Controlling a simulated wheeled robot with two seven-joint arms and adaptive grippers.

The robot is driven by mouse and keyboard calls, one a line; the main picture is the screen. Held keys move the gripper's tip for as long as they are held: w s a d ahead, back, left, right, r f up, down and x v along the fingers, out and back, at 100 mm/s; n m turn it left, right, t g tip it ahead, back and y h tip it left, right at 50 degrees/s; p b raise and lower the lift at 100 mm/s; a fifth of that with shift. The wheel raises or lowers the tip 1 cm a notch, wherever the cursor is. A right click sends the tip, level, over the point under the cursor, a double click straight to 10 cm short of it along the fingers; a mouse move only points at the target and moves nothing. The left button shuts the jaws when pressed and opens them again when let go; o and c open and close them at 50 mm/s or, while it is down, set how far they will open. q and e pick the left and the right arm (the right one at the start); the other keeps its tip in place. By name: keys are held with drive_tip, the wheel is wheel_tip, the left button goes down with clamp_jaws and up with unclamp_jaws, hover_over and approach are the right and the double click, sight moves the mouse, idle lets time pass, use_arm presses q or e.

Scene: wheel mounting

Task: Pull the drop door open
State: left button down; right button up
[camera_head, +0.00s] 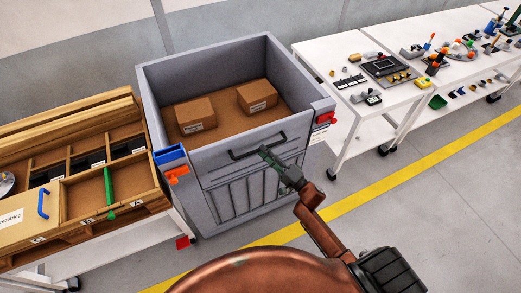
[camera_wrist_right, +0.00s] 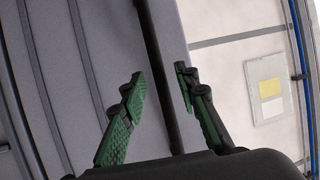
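The drop door (camera_head: 218,168) is the upper front panel of a grey bin and stands upright, shut. A dark bar handle (camera_head: 240,156) runs across its front; it also shows as a dark bar in the wrist view (camera_wrist_right: 161,75). My right gripper (camera_head: 265,151) is at the handle's right half. In the right wrist view its green fingers (camera_wrist_right: 160,72) are spread, one on each side of the bar, with gaps showing. Whether either finger touches it I cannot tell. My left gripper is not in view.
Two cardboard boxes (camera_head: 195,115) (camera_head: 257,96) lie inside the bin. Orange-red catches (camera_head: 177,173) (camera_head: 325,118) sit at the door's two ends. A wooden-tray bench (camera_head: 88,190) stands close at left. White tool tables (camera_head: 345,50) stand at right. Floor in front is free.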

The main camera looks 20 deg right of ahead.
drive_tip(key=shift+x, duration=1.25)
drive_tip(key=shift+c, duration=0.6)
clamp_jaws()
